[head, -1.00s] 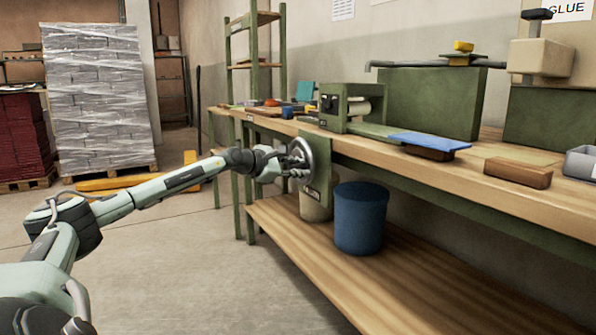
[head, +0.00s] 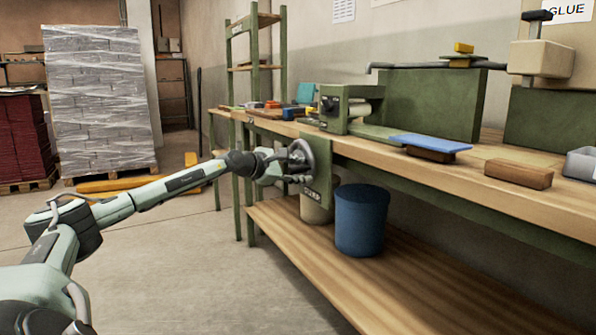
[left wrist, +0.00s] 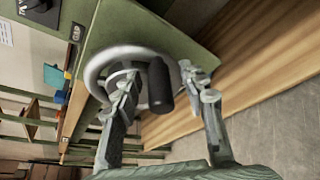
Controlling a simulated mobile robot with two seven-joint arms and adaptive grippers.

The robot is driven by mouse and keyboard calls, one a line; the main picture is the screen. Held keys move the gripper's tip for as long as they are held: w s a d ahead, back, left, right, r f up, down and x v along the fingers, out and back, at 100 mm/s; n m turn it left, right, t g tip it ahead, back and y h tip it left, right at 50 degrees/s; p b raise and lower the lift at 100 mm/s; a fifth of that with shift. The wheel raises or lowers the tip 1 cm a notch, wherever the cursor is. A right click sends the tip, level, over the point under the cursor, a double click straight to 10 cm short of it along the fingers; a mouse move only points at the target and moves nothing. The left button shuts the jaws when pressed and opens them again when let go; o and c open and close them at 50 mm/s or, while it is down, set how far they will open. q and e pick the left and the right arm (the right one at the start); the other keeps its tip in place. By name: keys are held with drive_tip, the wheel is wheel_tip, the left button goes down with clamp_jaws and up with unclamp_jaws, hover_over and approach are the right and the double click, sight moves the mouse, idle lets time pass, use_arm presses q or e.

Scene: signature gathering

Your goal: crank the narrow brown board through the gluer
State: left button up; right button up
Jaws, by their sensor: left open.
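The gluer (head: 335,108) is a green machine with a pale roller, standing on the long workbench. Its grey crank wheel (head: 299,152) is on a green plate below the bench's front edge. In the left wrist view the wheel (left wrist: 100,62) shows close, with a black handle (left wrist: 160,86) sticking out. My left gripper (head: 284,166) is at the wheel. Its fingers are apart, one on each side of the handle; I cannot tell whether either touches it. A brown block (head: 518,173) lies on the bench at the right. I cannot tell which piece is the narrow brown board. My right gripper is out of view.
A blue plate (head: 430,143) lies over another brown block right of the gluer. A blue bin (head: 361,222) and a pale bucket (head: 316,205) stand on the lower shelf (head: 300,262) under the wheel. Open floor lies left of the bench.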

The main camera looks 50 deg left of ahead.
sight(292, 168)
use_arm(q)
drive_tip(key=shift+s+a, duration=0.1)
drive_tip(key=shift+s, duration=0.25)
drive_tip(key=v, duration=0.3)
drive_tip(key=shift+s+d+r, duration=0.1)
drive_tip(key=shift+d+r, duration=0.15)
drive_tip(key=shift+s+a+r, duration=0.1)
drive_tip(key=shift+s+r, duration=0.1)
drive_tip(key=shift+s, duration=0.45)
drive_tip(key=shift+s+r, duration=0.2)
drive_tip(key=shift+s, duration=0.85)
drive_tip(key=shift+s, duration=0.1)
